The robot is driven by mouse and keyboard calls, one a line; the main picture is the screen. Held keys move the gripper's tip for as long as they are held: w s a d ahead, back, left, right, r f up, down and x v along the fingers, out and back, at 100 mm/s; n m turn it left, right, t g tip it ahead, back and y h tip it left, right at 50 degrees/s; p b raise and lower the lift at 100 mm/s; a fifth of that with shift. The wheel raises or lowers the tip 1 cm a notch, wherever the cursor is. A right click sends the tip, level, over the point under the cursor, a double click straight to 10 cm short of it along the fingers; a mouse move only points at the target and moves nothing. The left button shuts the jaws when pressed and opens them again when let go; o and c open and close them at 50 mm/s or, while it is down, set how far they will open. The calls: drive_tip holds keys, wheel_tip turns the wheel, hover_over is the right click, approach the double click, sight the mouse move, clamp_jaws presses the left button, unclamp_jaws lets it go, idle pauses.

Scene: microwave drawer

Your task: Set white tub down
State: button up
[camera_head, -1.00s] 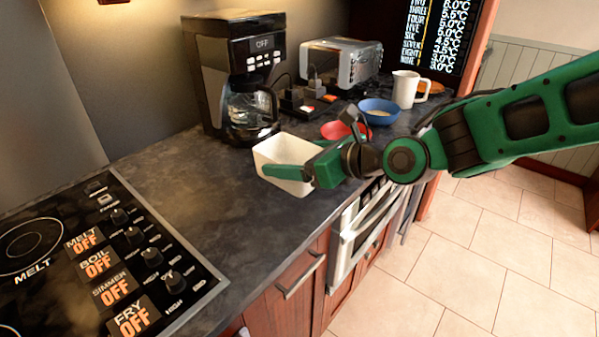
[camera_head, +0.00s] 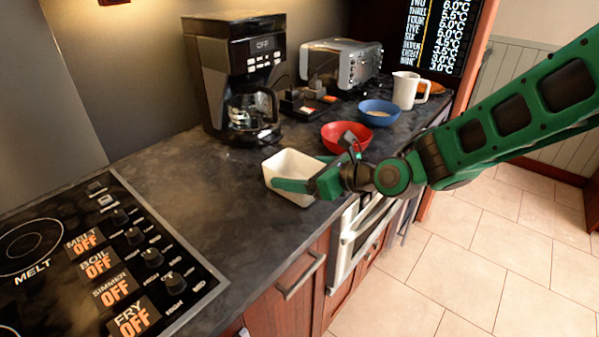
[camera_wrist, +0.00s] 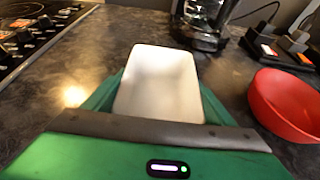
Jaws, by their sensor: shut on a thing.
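The white tub (camera_head: 291,164) is a rectangular open container at the front edge of the dark countertop (camera_head: 190,185). My green gripper (camera_head: 300,187) is shut on the tub, with one finger along its near side. In the wrist view the white tub (camera_wrist: 160,82) sits upright between the two green fingers, its empty inside showing. It is at or just above the counter; I cannot tell whether its base touches, since the fingers and the tub itself hide the underside.
A red bowl (camera_head: 341,136) stands close behind the tub, with a blue bowl (camera_head: 379,112) and white pitcher (camera_head: 406,90) beyond. A coffee maker (camera_head: 240,80) stands at the back and a stove (camera_head: 100,255) at left. Counter between stove and tub is clear.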

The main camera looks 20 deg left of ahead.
drive_tip(key=o, duration=1.1)
drive_tip(key=shift+f, duration=0.1)
drive_tip(key=shift+d+r, duration=0.2)
drive_tip(key=shift+d, duration=0.1)
drive_tip(key=v, duration=1.1)
drive_tip(key=shift+s+d+r, duration=0.1)
drive_tip(key=shift+s, duration=0.1)
